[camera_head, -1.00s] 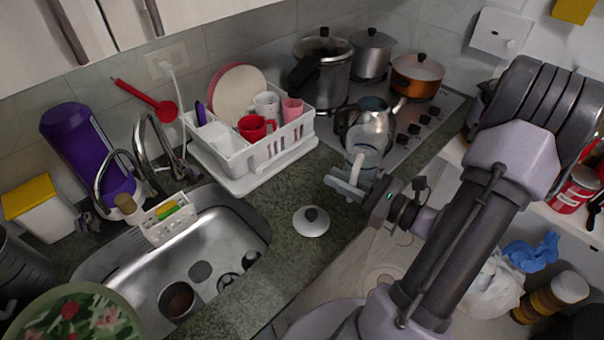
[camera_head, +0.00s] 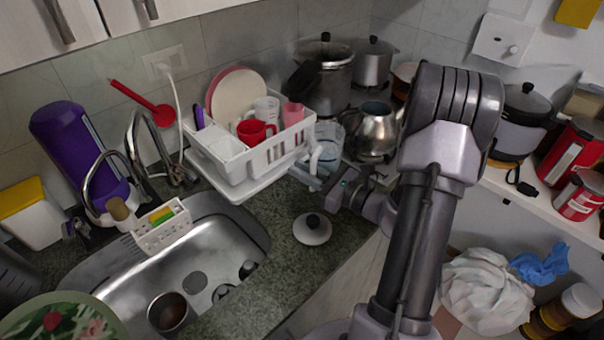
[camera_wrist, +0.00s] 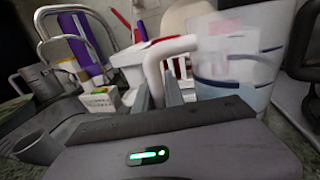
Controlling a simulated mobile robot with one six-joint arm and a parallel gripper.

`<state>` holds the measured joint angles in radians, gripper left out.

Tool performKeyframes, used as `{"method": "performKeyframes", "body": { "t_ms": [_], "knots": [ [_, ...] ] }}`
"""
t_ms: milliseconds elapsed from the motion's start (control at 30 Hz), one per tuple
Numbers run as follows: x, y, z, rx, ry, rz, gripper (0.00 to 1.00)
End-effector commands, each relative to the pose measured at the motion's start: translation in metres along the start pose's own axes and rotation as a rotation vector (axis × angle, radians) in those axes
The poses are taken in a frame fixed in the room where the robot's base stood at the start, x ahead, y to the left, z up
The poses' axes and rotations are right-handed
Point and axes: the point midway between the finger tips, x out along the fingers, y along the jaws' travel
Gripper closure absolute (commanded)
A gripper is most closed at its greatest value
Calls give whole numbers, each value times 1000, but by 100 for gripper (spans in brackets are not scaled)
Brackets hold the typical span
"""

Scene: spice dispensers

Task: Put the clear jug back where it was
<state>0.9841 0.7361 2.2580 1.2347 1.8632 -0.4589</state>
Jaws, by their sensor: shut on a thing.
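The clear jug (camera_head: 330,142) has a white handle and stands upright between the dish rack and the metal kettle in the head view. My gripper (camera_head: 310,176) is shut on the jug's handle. In the wrist view the clear jug (camera_wrist: 240,60) fills the right side, with blue lines on its wall. Its white handle passes down between the fingers of my gripper (camera_wrist: 158,95). Whether the jug's base touches the counter cannot be told.
The white dish rack (camera_head: 243,180) with cups and plates is close on the jug's left. The kettle (camera_head: 375,132) is close on its right, by the stove. A lid (camera_head: 312,229) lies on the counter in front. The sink (camera_head: 215,255) is at the left.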

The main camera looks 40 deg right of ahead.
Motion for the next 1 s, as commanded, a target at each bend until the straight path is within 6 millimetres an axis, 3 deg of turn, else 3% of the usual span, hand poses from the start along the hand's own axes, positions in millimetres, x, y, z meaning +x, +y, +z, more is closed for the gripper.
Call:
{"method": "performKeyframes", "body": {
  "t_ms": [267,300,400,767,1000],
  "knots": [
    [0,0,-2,-2,-1,0,100],
    [0,0,-2,-1,0,0,84],
    [0,0,-1,-1,0,0,65],
    [0,0,4,-1,0,0,64],
    [-50,-1,5,2,0,-6,64]
  ]
}}
